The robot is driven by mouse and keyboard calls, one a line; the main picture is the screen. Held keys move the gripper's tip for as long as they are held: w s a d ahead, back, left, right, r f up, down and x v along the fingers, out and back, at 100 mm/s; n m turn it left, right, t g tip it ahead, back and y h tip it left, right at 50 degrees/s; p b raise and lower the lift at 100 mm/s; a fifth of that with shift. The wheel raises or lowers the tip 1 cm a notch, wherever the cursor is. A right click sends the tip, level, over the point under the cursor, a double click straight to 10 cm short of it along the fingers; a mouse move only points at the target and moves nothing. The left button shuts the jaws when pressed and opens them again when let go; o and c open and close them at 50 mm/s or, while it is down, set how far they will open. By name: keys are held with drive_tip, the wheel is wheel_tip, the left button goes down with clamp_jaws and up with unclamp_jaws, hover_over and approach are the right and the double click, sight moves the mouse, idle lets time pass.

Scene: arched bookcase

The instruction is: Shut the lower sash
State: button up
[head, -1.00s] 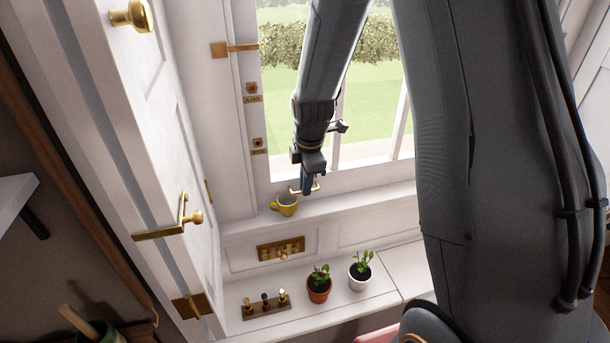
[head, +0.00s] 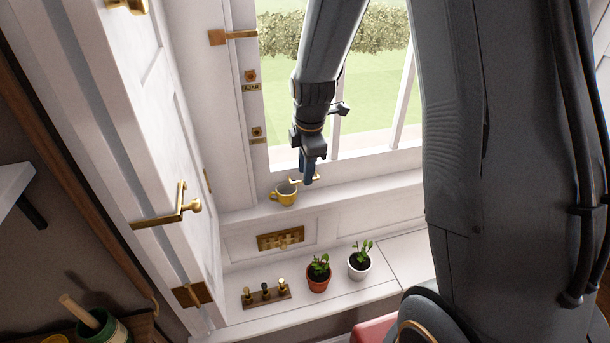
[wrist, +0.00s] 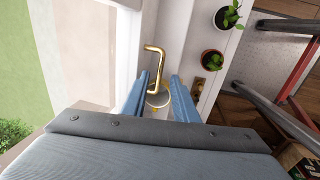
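The lower sash is a white-framed window; its bottom rail (head: 385,164) lies just above the white sill (head: 385,188). A brass handle (head: 297,181) is fixed to the rail. In the wrist view the brass handle (wrist: 154,50) bends down near the tips of my two blue fingers. My gripper (head: 308,182) is at the handle, and in the wrist view my gripper (wrist: 160,82) has its fingers apart, with a gap between them. The handle's lower end is near this gap; I cannot tell whether it touches a finger.
Potted plants (head: 318,277) (head: 360,263) and a peg board (head: 266,297) sit on the lower ledge. An open white shutter or door (head: 150,160) stands at left. A brass AJAR plate (head: 250,87) is on the frame.

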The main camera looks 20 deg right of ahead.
drive_tip(key=r, duration=0.3)
drive_tip(key=s+r, duration=0.1)
drive_tip(key=r, duration=0.1)
drive_tip(key=shift+r+b, duration=0.2)
drive_tip(key=shift+b, duration=0.1)
drive_tip(key=shift+s, duration=0.1)
drive_tip(key=s+f+m+g, duration=0.1)
drive_tip(key=s+m, duration=1.7)
drive_tip(key=s, duration=0.1)
drive_tip(key=shift+s+d, duration=0.15)
drive_tip(key=shift+d, duration=0.1)
drive_tip(key=shift+c, duration=0.4)
